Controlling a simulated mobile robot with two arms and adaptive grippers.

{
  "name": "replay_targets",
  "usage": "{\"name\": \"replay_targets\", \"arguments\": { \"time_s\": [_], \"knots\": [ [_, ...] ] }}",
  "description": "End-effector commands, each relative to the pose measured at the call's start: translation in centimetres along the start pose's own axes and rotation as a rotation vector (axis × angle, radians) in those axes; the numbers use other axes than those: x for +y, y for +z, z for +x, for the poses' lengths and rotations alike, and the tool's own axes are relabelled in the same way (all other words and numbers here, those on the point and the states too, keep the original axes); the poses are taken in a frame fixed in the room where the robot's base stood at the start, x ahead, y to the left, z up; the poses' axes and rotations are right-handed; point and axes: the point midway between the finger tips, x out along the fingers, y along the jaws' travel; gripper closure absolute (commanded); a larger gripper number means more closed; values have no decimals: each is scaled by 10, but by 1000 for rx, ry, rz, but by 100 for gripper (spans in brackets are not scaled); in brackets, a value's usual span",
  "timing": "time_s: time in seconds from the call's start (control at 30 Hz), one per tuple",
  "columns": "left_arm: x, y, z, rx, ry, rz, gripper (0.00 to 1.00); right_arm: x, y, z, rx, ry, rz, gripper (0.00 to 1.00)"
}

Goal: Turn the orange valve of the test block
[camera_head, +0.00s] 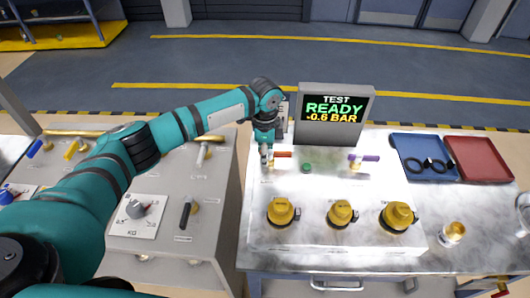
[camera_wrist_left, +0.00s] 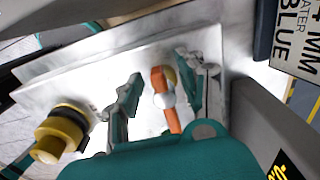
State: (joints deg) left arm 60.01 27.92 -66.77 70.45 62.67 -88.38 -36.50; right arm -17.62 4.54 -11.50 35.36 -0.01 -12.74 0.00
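The orange valve (camera_head: 283,154) is a small lever on the pale test block (camera_head: 262,229), with its handle lying sideways in the head view. In the left wrist view the orange valve (camera_wrist_left: 158,80) shows its handle and a pale round hub. My left gripper (camera_head: 267,161) is over the valve. In the left wrist view my left gripper (camera_wrist_left: 160,70) is open, with one finger on each side of the orange handle and visible gaps to it. Its fingers partly hide the valve's base in the head view. My right gripper is not in view.
A screen (camera_head: 335,112) behind the block reads TEST READY -0.6 BAR. Several yellow caps (camera_head: 340,213) stand in front. Blue (camera_head: 409,145) and red (camera_head: 474,158) trays lie at right.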

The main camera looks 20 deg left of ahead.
Motion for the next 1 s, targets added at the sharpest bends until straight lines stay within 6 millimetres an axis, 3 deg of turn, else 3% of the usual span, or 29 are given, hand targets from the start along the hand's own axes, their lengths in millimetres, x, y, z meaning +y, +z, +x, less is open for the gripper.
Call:
{"name": "replay_targets", "arguments": {
  "time_s": [0.03,0.27,0.67,1.0],
  "knots": [
    [0,0,0,0,0,0,69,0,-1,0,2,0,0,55],
    [0,0,0,0,0,0,99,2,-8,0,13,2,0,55],
    [0,0,-1,0,2,50,100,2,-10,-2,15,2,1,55],
    [-3,-1,-1,1,3,289,100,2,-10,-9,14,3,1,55]
  ]
}}
